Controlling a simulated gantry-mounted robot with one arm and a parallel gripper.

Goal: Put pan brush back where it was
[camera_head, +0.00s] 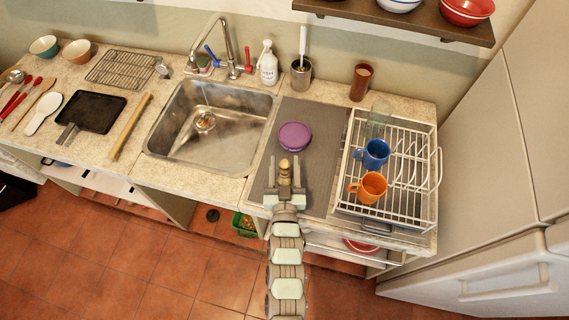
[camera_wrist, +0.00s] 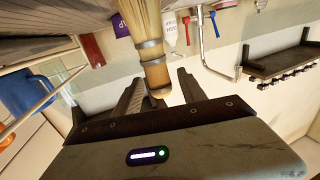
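The pan brush (camera_head: 285,172) has a pale straw head and a banded wooden end. It stands roughly upright near the front edge of the grey mat. In the wrist view the brush (camera_wrist: 150,45) has its bristles toward the counter and its banded end toward me. My gripper (camera_head: 285,183) is at the counter's front edge, with one finger on each side of the brush. In the wrist view my gripper (camera_wrist: 160,85) seems open, with narrow gaps between fingers and brush. Whether the bristles touch the mat is hidden.
A purple round tin (camera_head: 295,136) lies behind the brush on the mat (camera_head: 265,170). The white dish rack (camera_head: 405,215) with blue and orange mugs stands right. The sink (camera_head: 180,140) is left. A metal holder (camera_head: 301,76) with a white-handled utensil and a soap bottle (camera_head: 268,66) stand behind.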

